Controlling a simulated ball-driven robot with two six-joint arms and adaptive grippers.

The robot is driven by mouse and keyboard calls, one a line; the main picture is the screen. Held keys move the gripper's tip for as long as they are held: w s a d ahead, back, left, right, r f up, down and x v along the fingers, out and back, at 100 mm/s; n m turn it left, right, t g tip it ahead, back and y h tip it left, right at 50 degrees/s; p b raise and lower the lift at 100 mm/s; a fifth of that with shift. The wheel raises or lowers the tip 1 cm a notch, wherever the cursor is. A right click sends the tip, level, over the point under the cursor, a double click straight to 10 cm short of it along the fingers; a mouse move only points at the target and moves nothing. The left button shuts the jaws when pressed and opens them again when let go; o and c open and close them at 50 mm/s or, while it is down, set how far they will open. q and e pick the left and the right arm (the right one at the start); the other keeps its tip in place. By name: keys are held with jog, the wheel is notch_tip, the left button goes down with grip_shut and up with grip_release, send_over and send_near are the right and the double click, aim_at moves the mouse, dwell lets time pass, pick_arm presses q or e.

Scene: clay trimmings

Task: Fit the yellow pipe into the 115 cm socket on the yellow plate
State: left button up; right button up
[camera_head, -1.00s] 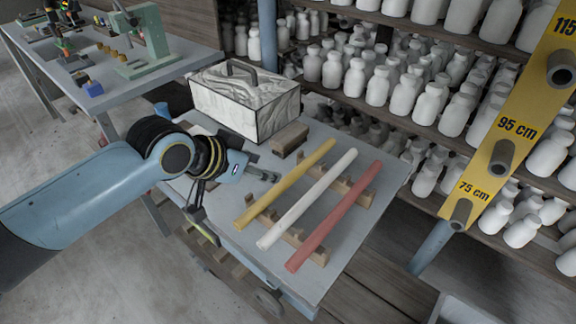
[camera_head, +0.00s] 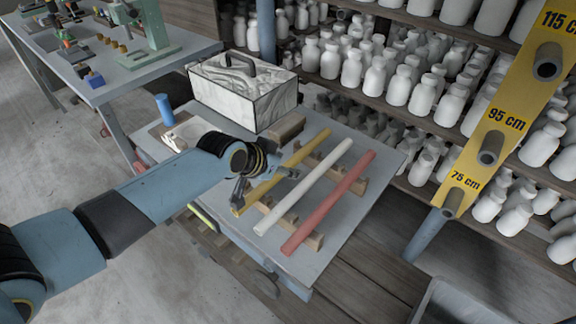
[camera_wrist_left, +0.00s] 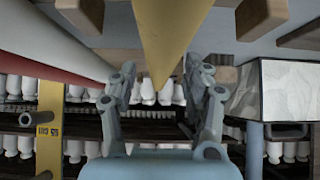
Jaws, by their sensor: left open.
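The yellow pipe (camera_head: 307,147) lies on wooden rests on the grey table, left of a white pipe (camera_head: 325,168) and a red pipe (camera_head: 335,195). My left gripper (camera_head: 268,180) is open at the yellow pipe, hiding part of its middle. In the left wrist view the yellow pipe (camera_wrist_left: 172,30) runs between the two spread fingers (camera_wrist_left: 160,66); I cannot tell whether they touch it. The yellow plate (camera_head: 520,90) slants up at the right. Its 115 cm socket (camera_head: 548,65) is the topmost one in view and looks empty.
A marbled case (camera_head: 245,98) with a handle and a wooden block (camera_head: 284,128) stand behind the pipes. A blue cylinder (camera_head: 164,108) stands at the table's left. The 95 cm socket (camera_head: 490,150) is lower on the plate. Shelves of white bottles (camera_head: 375,75) stand behind.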

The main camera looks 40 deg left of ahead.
pick_arm(q)
jog(key=shift+c, duration=0.7)
grip_shut()
jog(key=shift+r, duration=0.1)
